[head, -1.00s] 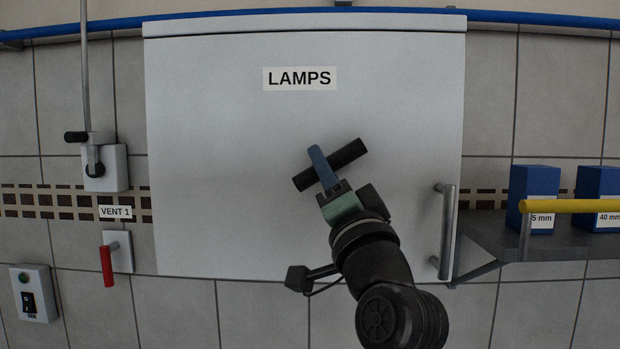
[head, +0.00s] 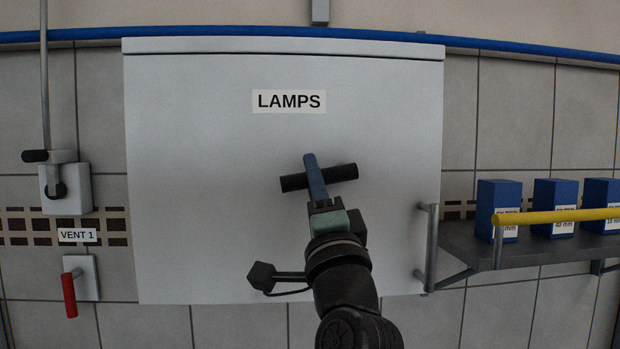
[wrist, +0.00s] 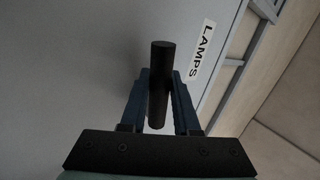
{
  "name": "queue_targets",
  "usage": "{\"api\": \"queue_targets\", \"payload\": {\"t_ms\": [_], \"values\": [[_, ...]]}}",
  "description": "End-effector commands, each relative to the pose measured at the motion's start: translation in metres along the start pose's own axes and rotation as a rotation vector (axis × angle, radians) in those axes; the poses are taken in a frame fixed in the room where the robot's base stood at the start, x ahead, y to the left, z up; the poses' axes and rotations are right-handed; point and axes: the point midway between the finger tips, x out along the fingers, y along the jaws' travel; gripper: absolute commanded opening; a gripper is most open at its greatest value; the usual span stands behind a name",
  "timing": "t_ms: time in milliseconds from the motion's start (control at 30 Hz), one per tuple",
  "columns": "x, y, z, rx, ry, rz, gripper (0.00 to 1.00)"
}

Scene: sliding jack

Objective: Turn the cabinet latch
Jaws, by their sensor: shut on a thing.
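The cabinet latch (head: 343,173) is a black bar-shaped handle on the white cabinet door (head: 200,200), below the LAMPS label (head: 289,101). In the head view the bar lies close to level, its right end slightly higher. My gripper (head: 314,168) is shut on the latch near its middle, with blue fingers across the bar. In the wrist view the latch (wrist: 158,85) runs between the two fingers (wrist: 160,100). The latch's mount on the door is hidden behind the bar and fingers.
A vertical door handle (head: 430,248) stands out at the cabinet's lower right. A shelf (head: 460,245) with blue boxes (head: 498,205) and a yellow rail (head: 560,215) is further right. A red lever (head: 69,294) and a black-knobbed switch (head: 36,156) are on the left wall.

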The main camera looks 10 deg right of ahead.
Motion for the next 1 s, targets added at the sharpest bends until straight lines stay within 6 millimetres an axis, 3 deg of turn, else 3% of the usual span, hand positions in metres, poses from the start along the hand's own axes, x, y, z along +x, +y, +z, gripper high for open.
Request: {"api": "queue_targets", "payload": {"t_ms": [167,200,267,533,667,1000], "values": [[0.001,-0.004,-0.002,0.003,0.004,-0.008,0.0],[0.001,-0.004,-0.002,0.003,0.004,-0.008,0.33],[0.001,-0.004,-0.002,0.003,0.004,-0.008,0.42],[-0.001,-0.002,-0.001,0.001,0.002,-0.004,0.42],[-0.011,0.0,0.0,0.0,0.002,-0.005,0.42],[-0.079,0.003,0.0,-0.001,0.003,-0.006,0.42]]}}
